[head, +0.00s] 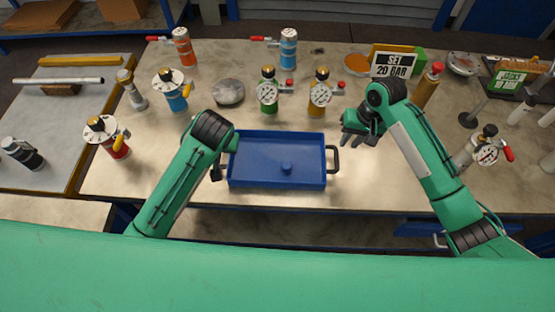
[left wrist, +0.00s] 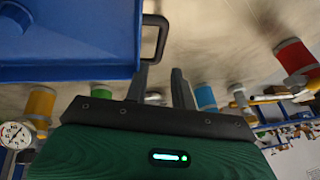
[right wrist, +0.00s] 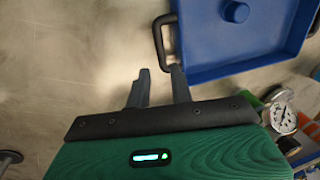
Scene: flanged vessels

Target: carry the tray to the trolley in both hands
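The black left handle (left wrist: 164,38) shows in the left wrist view. My left gripper (left wrist: 160,76) is open and empty, its fingertips close beside that handle. In the head view my left arm mostly hides this gripper.
A green-banded vessel (head: 268,96) and an orange one (head: 319,98) stand behind the tray. A red one (head: 108,140) stands at the left, and a gauge vessel (head: 482,148) at the right. No trolley is clearly identifiable.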

